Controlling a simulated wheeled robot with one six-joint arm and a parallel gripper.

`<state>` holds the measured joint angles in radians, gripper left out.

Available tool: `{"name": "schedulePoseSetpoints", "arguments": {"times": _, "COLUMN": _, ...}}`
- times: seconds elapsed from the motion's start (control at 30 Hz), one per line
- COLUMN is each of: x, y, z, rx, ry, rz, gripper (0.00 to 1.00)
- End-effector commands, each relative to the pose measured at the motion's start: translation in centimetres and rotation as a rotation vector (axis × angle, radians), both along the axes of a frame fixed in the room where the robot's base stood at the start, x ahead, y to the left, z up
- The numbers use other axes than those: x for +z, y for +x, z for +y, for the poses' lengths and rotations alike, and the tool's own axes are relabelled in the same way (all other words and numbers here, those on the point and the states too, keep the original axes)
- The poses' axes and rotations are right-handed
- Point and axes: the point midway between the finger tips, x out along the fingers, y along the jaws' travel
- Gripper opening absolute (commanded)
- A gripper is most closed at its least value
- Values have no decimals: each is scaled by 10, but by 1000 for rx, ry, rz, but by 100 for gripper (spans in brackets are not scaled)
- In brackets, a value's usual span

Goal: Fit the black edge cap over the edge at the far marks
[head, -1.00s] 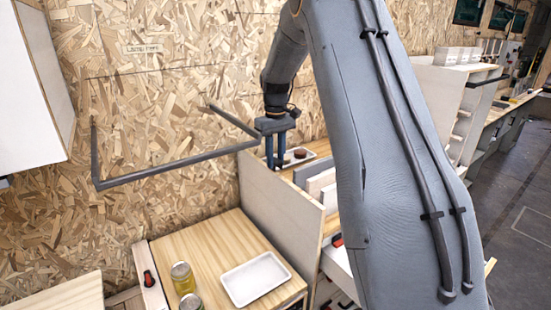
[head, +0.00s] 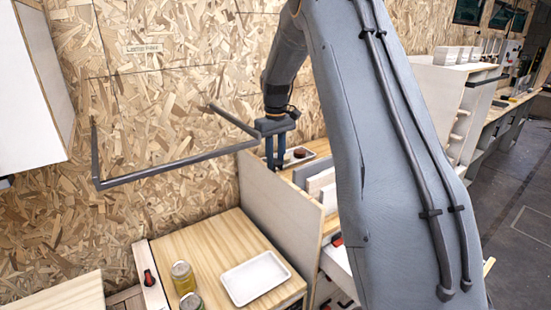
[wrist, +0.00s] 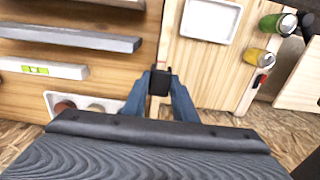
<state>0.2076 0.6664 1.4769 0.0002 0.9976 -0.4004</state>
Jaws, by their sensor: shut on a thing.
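The black edge cap (wrist: 160,82) is held between the blue fingers of my gripper (wrist: 159,88) in the wrist view. My gripper (head: 276,160) is shut on it, over the upright pale panel (head: 285,195) between two worktops. In the wrist view the panel's top edge (wrist: 167,40) runs as a narrow strip up to the cap. The cap lies in line with this edge or very near it; I cannot tell whether it touches or straddles it. In the head view the cap is not clear.
A dark bent bar (head: 180,167) runs along the wall, close to my gripper. Left of the panel are a white tray (head: 255,277) and cans (head: 183,277) on a worktop. Right of it are upright boards (head: 320,185) and a tray with round things (head: 308,153).

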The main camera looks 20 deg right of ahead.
Motion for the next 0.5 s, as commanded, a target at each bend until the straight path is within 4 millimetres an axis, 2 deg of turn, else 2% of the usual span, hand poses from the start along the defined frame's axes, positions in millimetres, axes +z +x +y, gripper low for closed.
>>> {"name": "schedulePoseSetpoints", "arguments": {"times": 0.5, "x": -5, "y": 0, "z": 0, "rx": 0, "ry": 0, "rz": 1, "gripper": 4}}
